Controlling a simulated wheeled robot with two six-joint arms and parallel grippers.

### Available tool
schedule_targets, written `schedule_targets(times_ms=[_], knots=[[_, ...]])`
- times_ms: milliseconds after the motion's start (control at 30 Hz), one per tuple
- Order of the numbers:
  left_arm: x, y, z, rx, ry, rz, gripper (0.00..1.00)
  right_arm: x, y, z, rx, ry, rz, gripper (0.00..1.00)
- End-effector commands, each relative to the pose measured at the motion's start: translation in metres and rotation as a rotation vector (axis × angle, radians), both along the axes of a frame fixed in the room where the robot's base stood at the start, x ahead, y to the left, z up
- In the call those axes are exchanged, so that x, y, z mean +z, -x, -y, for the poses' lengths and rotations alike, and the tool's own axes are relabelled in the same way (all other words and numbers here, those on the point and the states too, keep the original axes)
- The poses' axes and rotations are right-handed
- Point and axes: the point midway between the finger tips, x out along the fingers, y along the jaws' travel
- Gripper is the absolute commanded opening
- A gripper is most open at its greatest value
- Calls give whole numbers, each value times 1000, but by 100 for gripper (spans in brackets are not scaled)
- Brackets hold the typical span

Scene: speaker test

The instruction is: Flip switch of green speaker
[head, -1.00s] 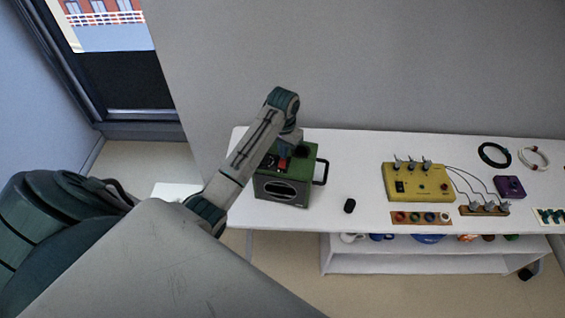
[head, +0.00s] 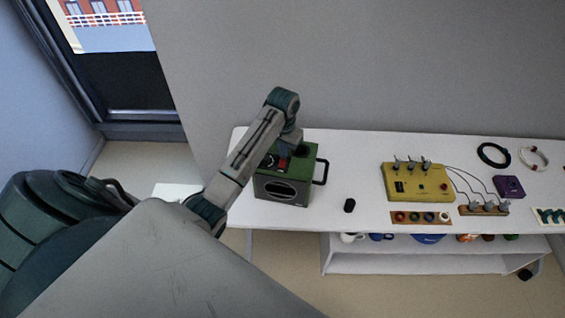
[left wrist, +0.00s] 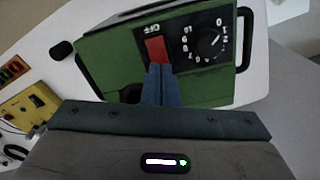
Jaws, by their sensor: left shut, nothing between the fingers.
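The green speaker (head: 297,188) stands on the left part of the white table, with a dark oval on its front and a black handle on its right side. The left wrist view shows its green top (left wrist: 110,62) with a red switch (left wrist: 155,49) beside an "OFF" label and a black numbered dial (left wrist: 210,44). My left gripper (left wrist: 158,72) is shut and empty, its fingertips at the near edge of the red switch. I cannot tell whether they touch it. In the head view, my left arm hides part of the speaker's top. My right gripper is not in view.
A yellow box (head: 418,184) with switches and cables stands mid-table. A small black object (head: 349,205) lies between it and the speaker. A purple box (head: 509,187) and cable coils (head: 494,155) are further right. A wall (head: 360,70) rises behind the table.

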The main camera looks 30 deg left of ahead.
Motion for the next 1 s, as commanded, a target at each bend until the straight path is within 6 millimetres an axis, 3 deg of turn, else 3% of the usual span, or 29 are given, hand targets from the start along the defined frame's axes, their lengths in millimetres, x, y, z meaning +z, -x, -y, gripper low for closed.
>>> schedule_targets(times_ms=[1000], knots=[[-6,0,0,0,0,0,0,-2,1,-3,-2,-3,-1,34]])
